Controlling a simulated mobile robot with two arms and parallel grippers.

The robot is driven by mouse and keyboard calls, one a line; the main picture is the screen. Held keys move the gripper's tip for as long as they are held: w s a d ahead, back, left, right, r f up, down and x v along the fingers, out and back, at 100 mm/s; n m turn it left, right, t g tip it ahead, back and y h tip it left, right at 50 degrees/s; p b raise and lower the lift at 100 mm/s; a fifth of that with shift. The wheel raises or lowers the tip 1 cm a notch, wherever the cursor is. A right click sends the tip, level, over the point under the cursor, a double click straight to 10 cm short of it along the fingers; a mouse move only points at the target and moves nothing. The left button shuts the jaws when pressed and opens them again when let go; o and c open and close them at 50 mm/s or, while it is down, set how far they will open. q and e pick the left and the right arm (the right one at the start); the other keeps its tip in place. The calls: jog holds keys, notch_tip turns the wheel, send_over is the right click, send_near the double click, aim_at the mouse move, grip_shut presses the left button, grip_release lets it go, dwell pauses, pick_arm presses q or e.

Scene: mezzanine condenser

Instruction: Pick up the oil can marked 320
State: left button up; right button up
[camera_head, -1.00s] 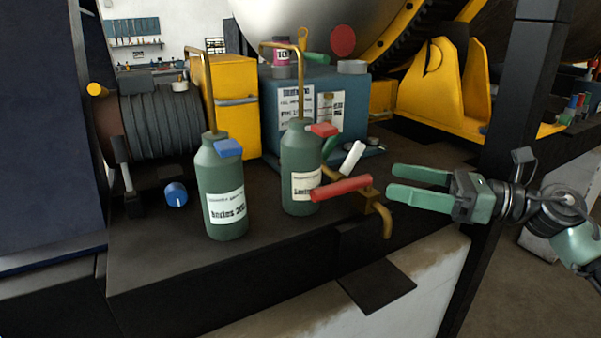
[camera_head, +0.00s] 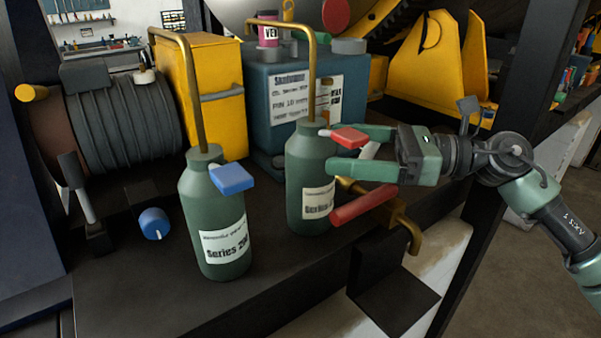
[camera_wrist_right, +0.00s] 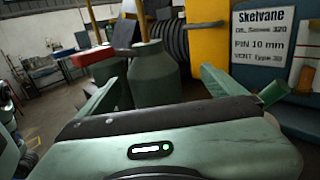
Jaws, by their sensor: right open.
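Two green oil cans with brass spouts stand upright on the dark bench. The left can (camera_head: 214,205) has a blue lever and a label that seems to read "Series 2..."; its last digits are unclear. The right can (camera_head: 305,165) has a red lever (camera_head: 350,138); its label starts "Series", and its number is hidden or unreadable. My right gripper (camera_head: 330,152) is open, with its fingers at the right can's upper body, just under the red lever. In the right wrist view a green can (camera_wrist_right: 153,78) stands beyond and between the open fingers. My left gripper is out of view.
A red-handled brass tap (camera_head: 365,204) stands at the bench edge, close below my right gripper. Behind stands a blue box with a placard (camera_head: 307,97); in the wrist view the placard (camera_wrist_right: 262,48) reads "Oil Series 320". A hose reel (camera_head: 125,122) and blue knob (camera_head: 154,223) are at left.

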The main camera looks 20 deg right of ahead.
aim_at(335, 146)
jog(key=a+p, duration=0.3)
jog(key=shift+s+r, duration=0.1)
jog(key=shift+r, duration=0.3)
jog(key=w+a, duration=0.1)
jog(key=a+p, duration=0.1)
jog(key=shift+w+a+f+p, duration=0.3)
jog(key=shift+w+a+f, duration=0.05)
jog(key=shift+f, duration=0.05)
jog(key=shift+a+f, duration=0.1)
jog(key=shift+c, duration=0.4)
jog(key=c, duration=2)
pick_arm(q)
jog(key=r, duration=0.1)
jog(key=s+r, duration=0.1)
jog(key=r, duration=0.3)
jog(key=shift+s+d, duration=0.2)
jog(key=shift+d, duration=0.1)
pick_arm(e)
grip_shut()
jog(key=shift+r, duration=0.2)
